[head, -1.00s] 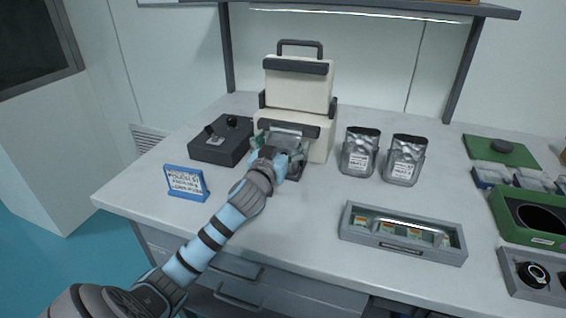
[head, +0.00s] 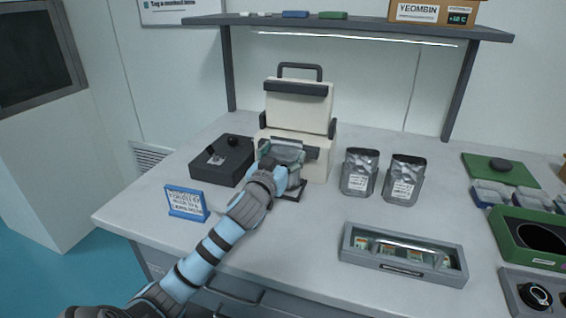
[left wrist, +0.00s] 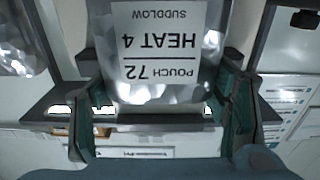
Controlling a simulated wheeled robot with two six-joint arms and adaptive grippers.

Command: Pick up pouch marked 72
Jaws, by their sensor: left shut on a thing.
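The pouch marked 72 (left wrist: 160,60) is silvery with a white label. In the left wrist view the label is upside down and reads "POUCH 72, HEAT 4, SUDDLOW". My left gripper (left wrist: 160,125) is shut on it, with one green-grey finger at each side. In the head view the left gripper (head: 279,163) is in front of the cream machine (head: 297,108), and the pouch (head: 287,150) is partly hidden by the hand. I cannot tell whether the pouch touches the machine. My right gripper is in neither view.
Two more silver pouches (head: 360,175) (head: 404,182) stand to the right. A dark control box (head: 222,160) and a blue-framed sign (head: 187,202) are at the left. A grey tray (head: 403,268) lies at the front right. A shelf (head: 350,29) spans above.

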